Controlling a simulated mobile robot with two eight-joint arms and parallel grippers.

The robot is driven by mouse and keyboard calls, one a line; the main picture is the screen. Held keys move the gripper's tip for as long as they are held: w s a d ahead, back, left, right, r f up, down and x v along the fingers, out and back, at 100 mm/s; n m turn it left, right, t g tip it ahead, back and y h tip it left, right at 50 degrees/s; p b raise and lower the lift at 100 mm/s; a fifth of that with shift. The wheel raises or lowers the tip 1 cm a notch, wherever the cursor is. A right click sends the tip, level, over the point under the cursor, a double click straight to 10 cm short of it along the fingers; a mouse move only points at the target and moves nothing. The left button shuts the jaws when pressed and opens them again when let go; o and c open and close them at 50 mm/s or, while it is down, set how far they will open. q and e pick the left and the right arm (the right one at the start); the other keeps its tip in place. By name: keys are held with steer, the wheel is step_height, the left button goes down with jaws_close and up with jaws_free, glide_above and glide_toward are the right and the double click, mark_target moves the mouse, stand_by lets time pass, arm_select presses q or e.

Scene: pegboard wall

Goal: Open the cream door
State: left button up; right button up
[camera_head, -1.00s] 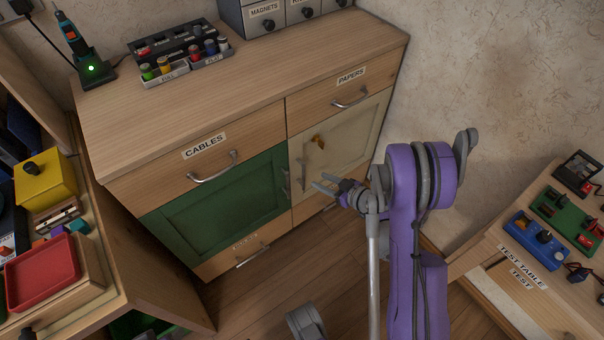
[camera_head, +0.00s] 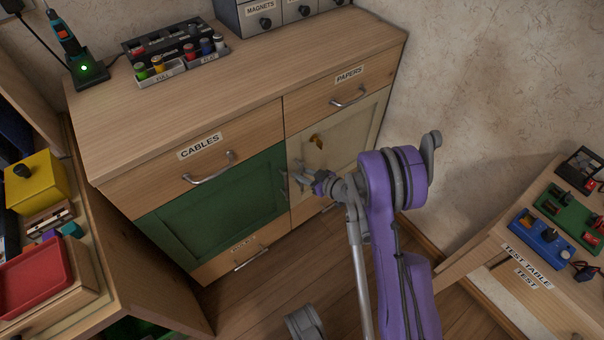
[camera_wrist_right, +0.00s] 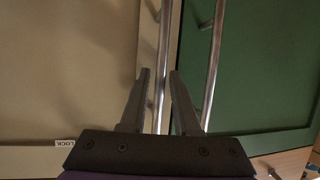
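The cream door (camera_head: 345,150) is the right-hand door of the wooden cabinet, beside the green door (camera_head: 215,205). In the right wrist view, the gripper (camera_wrist_right: 160,72) is open. The cream door's upright metal handle (camera_wrist_right: 163,40) shows between its fingers; I cannot tell whether they touch it. The green door's handle (camera_wrist_right: 213,60) is just right of the right finger. My left gripper is not in view.
The CABLES drawer (camera_head: 150,180) and PAPERS drawer (camera_head: 325,105) are shut above the doors. A test table (camera_head: 490,260) stands at the right and a bench with a red tray (camera_head: 35,280) at the left. Floor (camera_head: 350,290) is clear before the cabinet.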

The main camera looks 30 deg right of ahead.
jaws_close()
stand_by(1.1)
